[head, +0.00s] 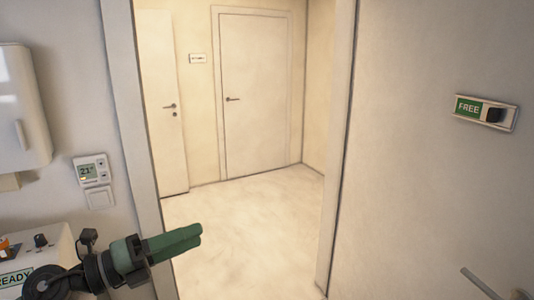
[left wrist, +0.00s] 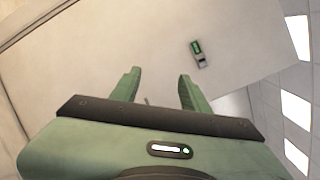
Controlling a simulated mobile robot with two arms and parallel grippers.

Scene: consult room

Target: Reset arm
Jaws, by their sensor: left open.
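My left gripper (head: 197,235) reaches in from the lower left in the head view, in front of the doorway's left side, with green fingers pointing right. In the left wrist view its two fingers (left wrist: 158,92) stand apart with nothing between them. It is open and empty and touches nothing that I can see. My right gripper does not show in either view.
An open doorway leads to a clear floor (head: 245,220) and a closed white door (head: 252,95). A thermostat (head: 91,169) and a dispenser-like box (head: 22,110) are on the left wall. A FREE sign (head: 485,111) is at right, above a door handle (head: 480,283).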

